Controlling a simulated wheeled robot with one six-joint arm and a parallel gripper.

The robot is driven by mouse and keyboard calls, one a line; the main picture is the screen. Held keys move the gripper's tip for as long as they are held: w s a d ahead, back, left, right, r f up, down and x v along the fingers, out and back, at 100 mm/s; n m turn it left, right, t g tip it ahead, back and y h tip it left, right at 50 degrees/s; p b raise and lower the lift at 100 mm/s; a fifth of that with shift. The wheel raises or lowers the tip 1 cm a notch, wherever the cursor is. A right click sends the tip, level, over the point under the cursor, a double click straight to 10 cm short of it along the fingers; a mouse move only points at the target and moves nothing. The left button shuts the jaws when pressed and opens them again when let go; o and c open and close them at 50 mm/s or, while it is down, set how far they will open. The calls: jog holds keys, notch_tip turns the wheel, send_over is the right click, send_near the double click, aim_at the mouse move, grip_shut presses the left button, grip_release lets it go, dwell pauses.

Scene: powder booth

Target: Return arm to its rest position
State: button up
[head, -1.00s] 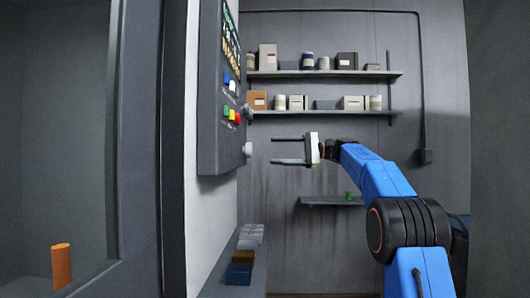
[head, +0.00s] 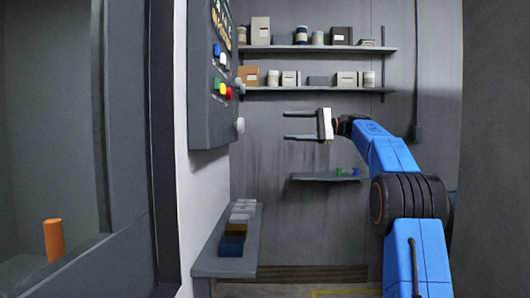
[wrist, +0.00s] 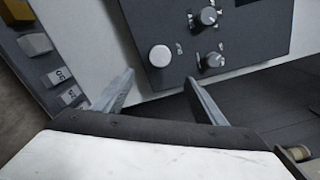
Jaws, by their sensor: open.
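My gripper (head: 287,126) is open and empty at the end of my blue arm. In the head view its two fingers point left toward the grey control panel (head: 205,118), with a gap in the picture between them and the panel's white knob (head: 240,125).
Two wall shelves (head: 310,90) hold boxes and jars. A small shelf (head: 318,178) holds green and blue spools. A ledge (head: 225,262) below the panel carries several blocks. An orange cylinder (head: 54,238) stands at left behind a dark frame (head: 125,150).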

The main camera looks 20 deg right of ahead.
jog(key=s+a+f+n+h, duration=0.1)
jog(key=s+a+f+h, duration=0.3)
jog(key=s+a+f, duration=0.5)
jog(key=s+a+f+h, duration=0.55)
jog(key=s+f, duration=0.45)
jog(key=s, duration=0.2)
jog(key=s+d+f+n+h, duration=0.2)
jog(key=s+f+n+h, duration=0.2)
jog(key=s+f, duration=1.1)
jog(key=s+d+f+n+h, duration=0.3)
jog(key=s+f, duration=1.2)
jog(key=f, duration=0.1)
jog(key=shift+s+d+n+g+h, duration=0.15)
jog(key=shift+s+n+g+h, duration=0.15)
jog(key=shift+n+g+h, duration=0.1)
